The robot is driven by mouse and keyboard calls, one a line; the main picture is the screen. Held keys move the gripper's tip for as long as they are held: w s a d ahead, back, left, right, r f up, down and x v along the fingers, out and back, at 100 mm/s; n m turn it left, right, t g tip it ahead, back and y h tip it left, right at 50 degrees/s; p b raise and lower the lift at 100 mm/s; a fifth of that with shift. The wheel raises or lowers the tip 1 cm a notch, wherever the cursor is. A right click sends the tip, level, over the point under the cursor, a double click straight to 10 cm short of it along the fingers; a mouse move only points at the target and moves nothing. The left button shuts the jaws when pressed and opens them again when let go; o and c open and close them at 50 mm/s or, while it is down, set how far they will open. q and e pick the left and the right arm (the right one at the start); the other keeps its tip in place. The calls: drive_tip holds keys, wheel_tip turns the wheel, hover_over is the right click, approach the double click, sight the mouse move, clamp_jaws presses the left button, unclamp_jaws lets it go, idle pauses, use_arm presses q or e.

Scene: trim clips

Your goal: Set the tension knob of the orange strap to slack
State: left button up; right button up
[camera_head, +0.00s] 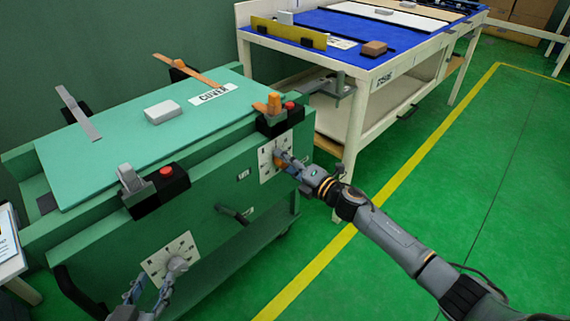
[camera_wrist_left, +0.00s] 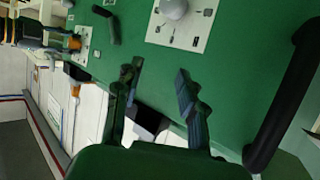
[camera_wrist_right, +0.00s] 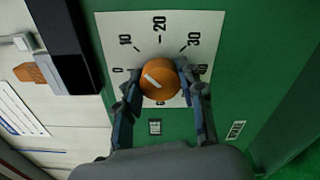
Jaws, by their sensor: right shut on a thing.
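The orange tension knob (camera_wrist_right: 162,82) sits on a white dial plate (camera_wrist_right: 200,28) marked with numbers such as 0, 10, 20 and 30. Its white line is slanted, with one end toward the side between 0 and 10. My right gripper (camera_wrist_right: 160,92) is shut on this knob, a finger on each side; in the head view the gripper (camera_head: 292,162) partly hides it. The orange strap's lever (camera_head: 274,103) stands above, beside a red button. My left gripper (camera_wrist_left: 158,82) is open and empty, near the grey knob (camera_head: 177,264) but apart from it.
The green case (camera_head: 110,145) carries a white block (camera_head: 162,112), a COVER label (camera_head: 213,94) and a grey strap (camera_head: 78,113). A grey lever (camera_head: 130,178) stands beside a red button. A black handle (camera_head: 232,213) projects from the front. A blue-topped table (camera_head: 345,45) stands behind. Green floor is clear at right.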

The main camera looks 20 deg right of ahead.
drive_tip(key=n+b, duration=0.2)
drive_tip(key=n, duration=0.5)
drive_tip(key=shift+f+n, duration=0.1)
drive_tip(key=shift+n, duration=0.3)
use_arm(q)
wheel_tip(320, 180, up, 13)
drive_tip(key=w+d+t+h, duration=0.1)
drive_tip(key=d+t+h, duration=0.1)
drive_tip(key=t, duration=0.6)
drive_tip(key=shift+w+h+b, duration=0.15)
drive_tip(key=shift+h+b, duration=0.3)
drive_tip(key=shift+h, duration=0.05)
use_arm(e)
drive_tip(key=shift+n, duration=0.9)
use_arm(q)
drive_tip(key=shift+d, duration=0.1)
use_arm(e)
drive_tip(key=o, duration=1.2)
drive_tip(key=v, duration=1.2)
